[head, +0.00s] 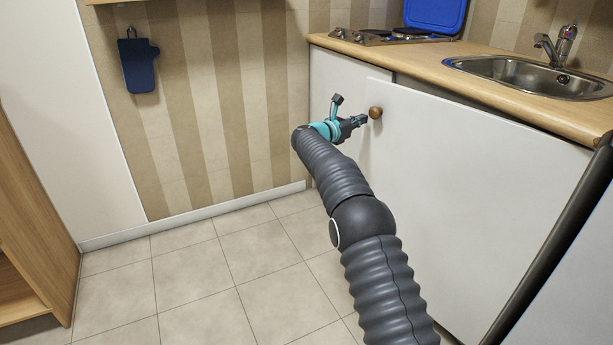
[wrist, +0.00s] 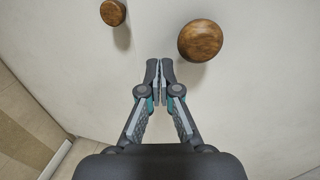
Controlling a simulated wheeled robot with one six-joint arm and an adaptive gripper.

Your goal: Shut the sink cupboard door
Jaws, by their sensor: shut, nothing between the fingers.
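The sink cupboard door (head: 470,190) is the wide white panel under the sink. Its top left corner stands out from the cupboard front, with a dark gap behind its top edge, so it looks slightly ajar. Its round wooden knob (head: 375,113) is near that corner and is probably the larger, nearer knob (wrist: 200,40) in the wrist view. My gripper (head: 361,119) is shut and empty, just left of the knob in the head view. In the wrist view its fingertips (wrist: 160,66) point at the white front, below and left of the larger knob. I cannot tell whether they touch the door.
A second, smaller-looking knob (wrist: 113,13) is at the wrist view's upper left. The wooden worktop (head: 480,82) carries the sink (head: 530,76) and a hob (head: 390,36) with a blue lid (head: 435,14). The tiled floor (head: 230,270) left of my arm is clear.

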